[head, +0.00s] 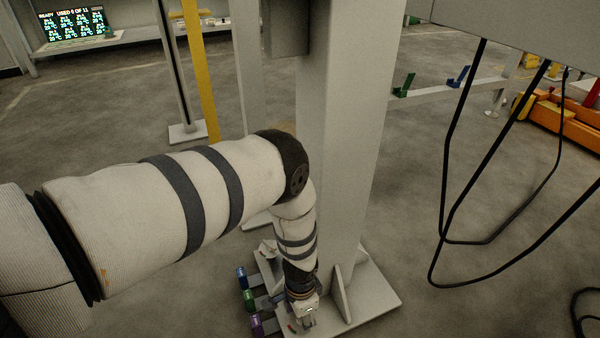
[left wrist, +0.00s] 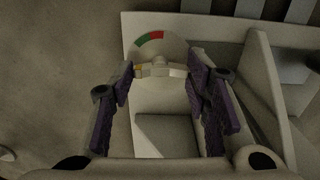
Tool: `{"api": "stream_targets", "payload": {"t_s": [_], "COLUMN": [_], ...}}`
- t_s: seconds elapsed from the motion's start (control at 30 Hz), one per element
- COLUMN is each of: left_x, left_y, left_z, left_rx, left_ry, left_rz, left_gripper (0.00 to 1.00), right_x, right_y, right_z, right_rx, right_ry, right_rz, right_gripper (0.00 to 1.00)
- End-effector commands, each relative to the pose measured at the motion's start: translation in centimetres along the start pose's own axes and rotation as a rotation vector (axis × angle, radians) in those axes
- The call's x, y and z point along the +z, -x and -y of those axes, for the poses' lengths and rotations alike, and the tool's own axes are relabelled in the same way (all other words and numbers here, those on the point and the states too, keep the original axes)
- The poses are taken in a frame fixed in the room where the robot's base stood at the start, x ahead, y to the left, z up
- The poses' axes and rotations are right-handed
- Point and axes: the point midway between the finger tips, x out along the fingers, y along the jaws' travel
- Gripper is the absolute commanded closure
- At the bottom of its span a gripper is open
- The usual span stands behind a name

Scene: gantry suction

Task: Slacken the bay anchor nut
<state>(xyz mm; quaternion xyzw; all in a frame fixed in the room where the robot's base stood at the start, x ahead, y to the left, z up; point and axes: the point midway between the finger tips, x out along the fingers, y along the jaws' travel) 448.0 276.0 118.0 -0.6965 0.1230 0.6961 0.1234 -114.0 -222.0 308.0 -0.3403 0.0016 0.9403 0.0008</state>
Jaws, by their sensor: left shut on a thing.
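The anchor nut (left wrist: 160,71) shows in the left wrist view as a pale metal piece with a yellowish left end. It spans the gap between the purple-padded fingertips of my left gripper (left wrist: 159,77), which is shut on it. Just beyond it is a round dial (left wrist: 172,48) with a green and a red sector. In the head view my left gripper (head: 305,316) points down at the base plate (head: 375,306) of a grey column (head: 345,130); the nut is hidden there. My right gripper is not in view.
Blue (head: 241,278), green (head: 249,299) and purple (head: 256,322) tabs stick out left of the base plate. An upright gusset (head: 342,292) stands close right of my gripper. Black cables (head: 445,180) hang at right. A yellow post (head: 202,70) stands behind.

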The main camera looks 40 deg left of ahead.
Motion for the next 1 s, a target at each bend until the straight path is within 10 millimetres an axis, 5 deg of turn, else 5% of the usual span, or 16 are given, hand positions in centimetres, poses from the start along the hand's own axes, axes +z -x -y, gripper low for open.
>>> {"api": "stream_targets", "payload": {"t_s": [0.4,0.97,1.0], "left_x": [0.07,0.10,0.10], "left_y": [-0.07,-0.09,-0.09], "left_z": [-0.02,-0.03,-0.03], "left_rx": [0.000,0.000,0.000], "left_ry": [0.202,0.238,0.238], "left_rz": [0.001,0.001,0.002], "left_gripper": [0.85,0.85,0.55], "right_x": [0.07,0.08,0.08], "right_y": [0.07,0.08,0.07], "right_z": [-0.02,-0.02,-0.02], "right_rx": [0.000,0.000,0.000], "right_ry": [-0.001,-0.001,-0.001], "right_rz": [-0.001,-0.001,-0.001], "right_gripper": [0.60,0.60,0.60]}}
